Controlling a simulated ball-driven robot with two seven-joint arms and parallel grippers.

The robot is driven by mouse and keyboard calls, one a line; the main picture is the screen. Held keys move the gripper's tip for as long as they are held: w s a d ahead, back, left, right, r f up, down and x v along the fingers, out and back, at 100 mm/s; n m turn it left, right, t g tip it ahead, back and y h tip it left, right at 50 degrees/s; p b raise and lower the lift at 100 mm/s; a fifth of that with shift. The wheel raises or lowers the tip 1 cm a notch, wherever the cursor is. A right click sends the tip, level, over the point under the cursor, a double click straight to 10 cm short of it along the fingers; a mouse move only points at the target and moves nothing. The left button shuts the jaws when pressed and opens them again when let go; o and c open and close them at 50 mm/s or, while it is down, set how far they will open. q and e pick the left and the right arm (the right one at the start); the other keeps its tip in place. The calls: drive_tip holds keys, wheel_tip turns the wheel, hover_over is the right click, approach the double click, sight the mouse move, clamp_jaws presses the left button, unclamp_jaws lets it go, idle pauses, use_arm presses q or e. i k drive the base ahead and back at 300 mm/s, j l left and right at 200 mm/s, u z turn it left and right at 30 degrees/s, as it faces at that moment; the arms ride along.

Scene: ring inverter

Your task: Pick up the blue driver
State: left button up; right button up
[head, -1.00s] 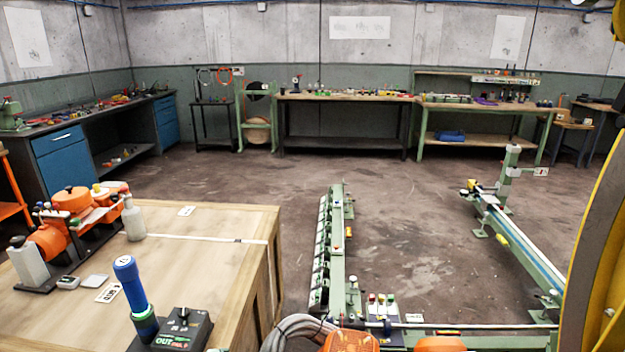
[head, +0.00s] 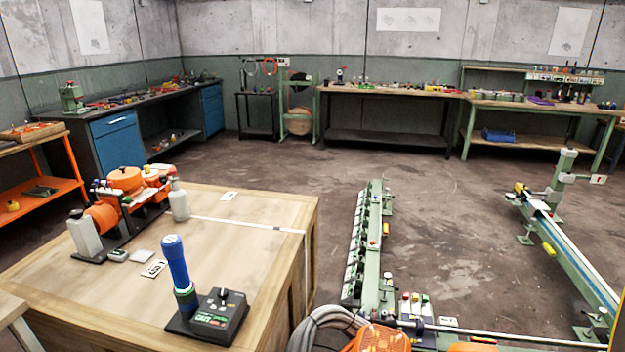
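The blue driver (head: 175,262) stands upright, slightly tilted, in a dark holder at the near part of the wooden crate-like table (head: 240,212). Its lower end sits in a green and dark collar on a black base. Beside it on that base is a black control box (head: 219,312) with a knob and lit green and red lettering. Neither of my grippers shows in the head view.
An orange machine (head: 125,181) with white bottles stands at the table's back left. A green rail fixture (head: 372,245) stands on the floor to the right, and a long green and blue rail (head: 570,260) lies further right. Open floor lies beyond.

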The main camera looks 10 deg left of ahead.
sight(172, 245)
drive_tip(key=z, duration=10.9)
drive_tip(key=i, duration=0.05)
